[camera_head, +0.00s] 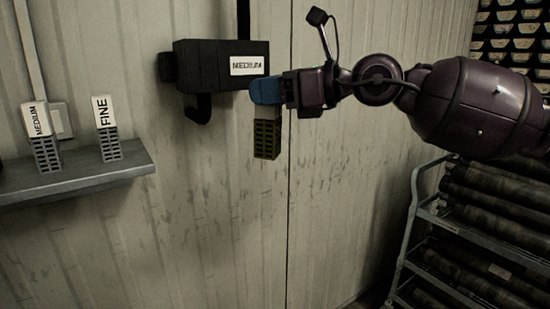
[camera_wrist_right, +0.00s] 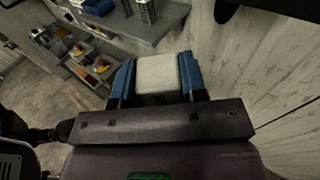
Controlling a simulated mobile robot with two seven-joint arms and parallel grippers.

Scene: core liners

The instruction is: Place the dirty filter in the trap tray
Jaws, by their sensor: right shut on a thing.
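The dirty filter (camera_head: 267,140) is a small upright block with an olive-brown grid body and a pale top. My right gripper (camera_head: 266,93) has blue fingers and is shut on its top part. I cannot pick out the trap tray in either view. My left gripper is not in view.
A dark housing (camera_head: 205,58) labelled MEDIUM is on the wall. A grey shelf (camera_head: 85,182) at left bears a MEDIUM filter (camera_head: 43,140) and a FINE filter (camera_head: 106,130). A rack (camera_head: 418,206) with dark cylinders stands at right. Compartmented shelving shows in the wrist view.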

